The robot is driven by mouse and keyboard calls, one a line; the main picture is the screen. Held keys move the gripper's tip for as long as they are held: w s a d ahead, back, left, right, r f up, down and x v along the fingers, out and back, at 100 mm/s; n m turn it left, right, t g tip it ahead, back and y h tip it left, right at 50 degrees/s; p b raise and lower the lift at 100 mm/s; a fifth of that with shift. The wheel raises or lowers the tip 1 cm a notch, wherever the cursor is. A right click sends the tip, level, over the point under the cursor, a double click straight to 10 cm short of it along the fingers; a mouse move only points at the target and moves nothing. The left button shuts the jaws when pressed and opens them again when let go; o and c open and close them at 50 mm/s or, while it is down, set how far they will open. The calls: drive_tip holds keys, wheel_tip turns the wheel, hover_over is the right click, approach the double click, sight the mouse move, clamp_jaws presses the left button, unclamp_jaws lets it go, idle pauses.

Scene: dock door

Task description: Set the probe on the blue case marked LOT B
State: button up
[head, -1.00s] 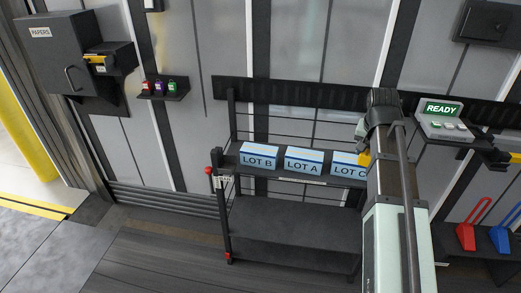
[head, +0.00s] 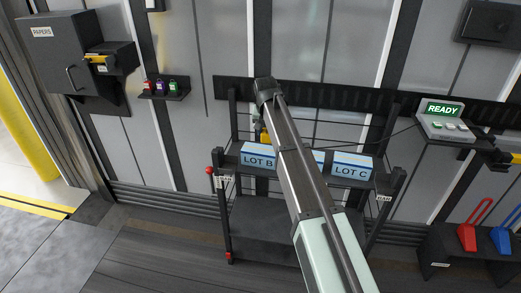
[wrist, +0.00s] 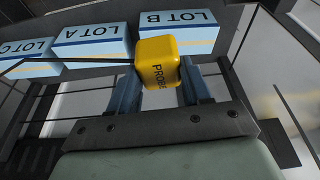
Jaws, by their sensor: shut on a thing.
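My gripper (wrist: 160,88) is shut on the yellow probe (wrist: 157,62), whose PROBE lettering shows in the wrist view. In the head view the probe (head: 265,137) appears just above the right part of the blue case marked LOT B (head: 258,161). In the wrist view it overlaps the edge of the LOT B case (wrist: 180,32). I cannot tell whether they touch. The LOT A case (wrist: 92,40) shows in the wrist view; my arm mostly hides it in the head view. The LOT C case (head: 351,167) stands at the row's right end.
The cases stand in a row on a dark rack (head: 232,205). A thin cable runs from the probe toward the READY unit (head: 444,121) at right. A small shelf with several coloured items (head: 165,89) and a PAPERS box (head: 55,50) are at left.

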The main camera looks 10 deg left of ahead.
drive_tip(key=w+a, duration=0.4)
drive_tip(key=w, duration=0.2)
hover_over(261, 147)
drive_tip(key=s, duration=0.2)
drive_tip(key=shift+m, duration=0.3)
drive_tip(key=shift+w+f, duration=0.2)
drive_tip(key=shift+f, duration=4.55)
drive_tip(key=o, duration=1.2)
drive_tip(key=shift+f, duration=0.1)
drive_tip(key=shift+c, duration=0.2)
